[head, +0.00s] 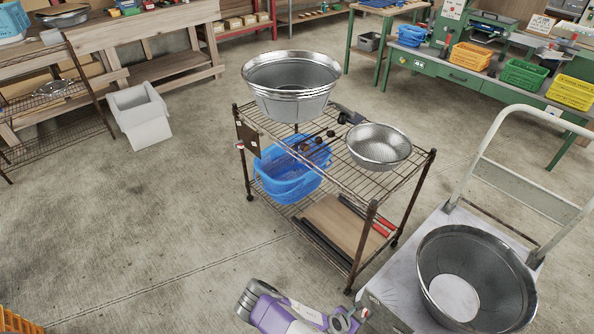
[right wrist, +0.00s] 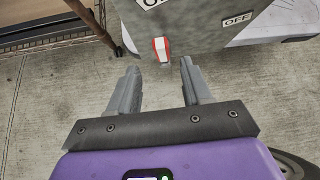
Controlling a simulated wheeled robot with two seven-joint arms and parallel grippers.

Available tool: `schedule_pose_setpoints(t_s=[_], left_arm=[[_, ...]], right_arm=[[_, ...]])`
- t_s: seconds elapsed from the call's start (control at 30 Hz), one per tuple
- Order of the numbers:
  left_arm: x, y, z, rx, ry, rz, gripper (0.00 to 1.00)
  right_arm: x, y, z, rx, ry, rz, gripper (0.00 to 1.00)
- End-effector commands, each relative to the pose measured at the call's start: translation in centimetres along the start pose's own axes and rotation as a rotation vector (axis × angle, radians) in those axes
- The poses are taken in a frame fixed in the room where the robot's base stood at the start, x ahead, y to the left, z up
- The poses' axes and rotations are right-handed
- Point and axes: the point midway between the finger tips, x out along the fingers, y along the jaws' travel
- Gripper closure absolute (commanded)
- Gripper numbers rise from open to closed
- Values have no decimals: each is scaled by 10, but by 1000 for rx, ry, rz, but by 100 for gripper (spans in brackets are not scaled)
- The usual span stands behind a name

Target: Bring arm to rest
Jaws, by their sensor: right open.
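My right arm, with its purple and grey casing, comes in at the bottom middle of the head view. My right gripper (head: 348,318) is low beside the flat cart, close to a grey box (head: 378,312) at the cart's near left corner. In the right wrist view the gripper (right wrist: 158,78) is open, its two grey fingers spread with nothing between them. The grey box (right wrist: 203,22) lies just beyond the fingertips, with OFF labels and a small red and white switch (right wrist: 161,48). Whether a finger touches the box I cannot tell. My left gripper is not in view.
The flat cart (head: 400,262) carries a large metal bowl (head: 462,300). A wire shelf cart (head: 318,165) stands behind, with stacked bowls (head: 290,85), a colander (head: 378,150) and a blue basket (head: 290,175). The concrete floor at left is largely clear.

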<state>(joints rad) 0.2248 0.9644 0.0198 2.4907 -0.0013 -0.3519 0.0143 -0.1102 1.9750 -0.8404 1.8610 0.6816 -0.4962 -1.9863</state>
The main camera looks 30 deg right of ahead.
Motion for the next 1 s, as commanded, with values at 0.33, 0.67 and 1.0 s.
schedule_pose_setpoints(t_s=[0.33, 0.67, 1.0], left_arm=[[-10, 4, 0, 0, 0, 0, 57], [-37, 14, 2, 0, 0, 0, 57], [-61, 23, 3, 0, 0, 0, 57]], right_arm=[[-28, -12, -17, 246, 113, -70, 51], [-171, 2, -73, 1077, 510, -384, 51], [-343, 55, -58, 1673, 852, -788, 51]])
